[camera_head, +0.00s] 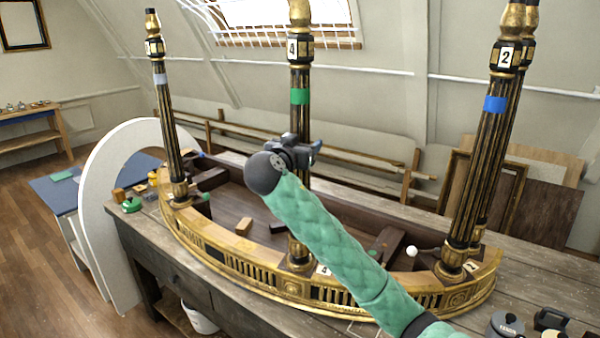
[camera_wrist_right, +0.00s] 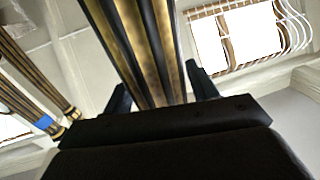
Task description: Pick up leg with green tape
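The leg with green tape (camera_head: 299,118) stands upright at the middle of the gilt console's front. It is dark and gold, with a green band (camera_head: 300,96) below a "4" label. My right gripper (camera_head: 308,150) is at its mid-height, below the tape, and hides part of it. In the right wrist view the leg (camera_wrist_right: 148,50) runs between the two fingers of my right gripper (camera_wrist_right: 160,92). The fingers are apart, one on each side, with a narrow gap seen at the right finger. The tape is out of that view. My left gripper is not in view.
The console's curved gilt base (camera_head: 240,262) rests on a wooden workbench (camera_head: 135,232). A leg with blue tape (camera_head: 489,150) stands at right, a leg with pale tape (camera_head: 169,115) at left. A white arched panel (camera_head: 100,215) and a blue-topped table (camera_head: 55,190) are left.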

